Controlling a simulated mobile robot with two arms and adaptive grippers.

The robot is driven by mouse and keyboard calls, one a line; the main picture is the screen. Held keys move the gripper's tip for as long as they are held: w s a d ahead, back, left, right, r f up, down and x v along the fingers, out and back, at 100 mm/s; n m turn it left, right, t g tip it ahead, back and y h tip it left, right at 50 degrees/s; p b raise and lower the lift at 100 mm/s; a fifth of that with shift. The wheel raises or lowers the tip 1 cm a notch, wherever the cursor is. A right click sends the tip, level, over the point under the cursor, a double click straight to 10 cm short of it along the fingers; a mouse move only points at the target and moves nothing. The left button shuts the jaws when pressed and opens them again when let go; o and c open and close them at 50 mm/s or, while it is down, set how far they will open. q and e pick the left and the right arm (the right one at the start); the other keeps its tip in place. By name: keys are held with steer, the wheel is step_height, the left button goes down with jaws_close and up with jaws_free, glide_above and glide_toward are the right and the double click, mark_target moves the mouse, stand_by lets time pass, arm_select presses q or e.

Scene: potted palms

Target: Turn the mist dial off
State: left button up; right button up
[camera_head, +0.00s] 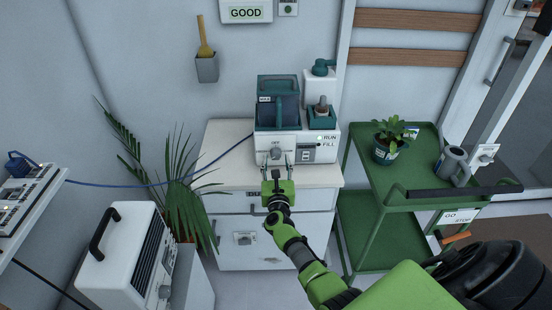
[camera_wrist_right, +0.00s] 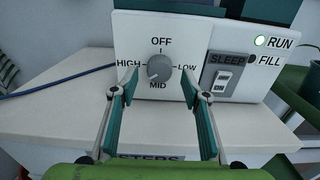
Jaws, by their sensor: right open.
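The mist dial is a round grey knob (camera_head: 276,153) on the white front of a machine (camera_head: 325,146) with teal tanks. In the right wrist view the dial (camera_wrist_right: 159,69) has OFF above, LOW right, MID below and HIGH left. Its pale pointer mark seems to face down and slightly left, nearest MID. My right gripper (camera_head: 276,162) is open and empty in front of the machine. In the wrist view its teal fingers (camera_wrist_right: 157,95) stand either side of and below the dial, apparently not touching it. My left gripper is not in view.
A SLEEP rocker switch (camera_wrist_right: 223,80) sits right of the dial, near a lit RUN lamp (camera_wrist_right: 260,41) and a dark FILL lamp (camera_wrist_right: 252,59). The machine stands on a white cabinet (camera_head: 225,150). A palm (camera_head: 180,190) is left; a green cart (camera_head: 408,165) is right.

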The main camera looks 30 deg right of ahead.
steer(key=shift+x, duration=1.2)
steer(key=c, duration=1.1)
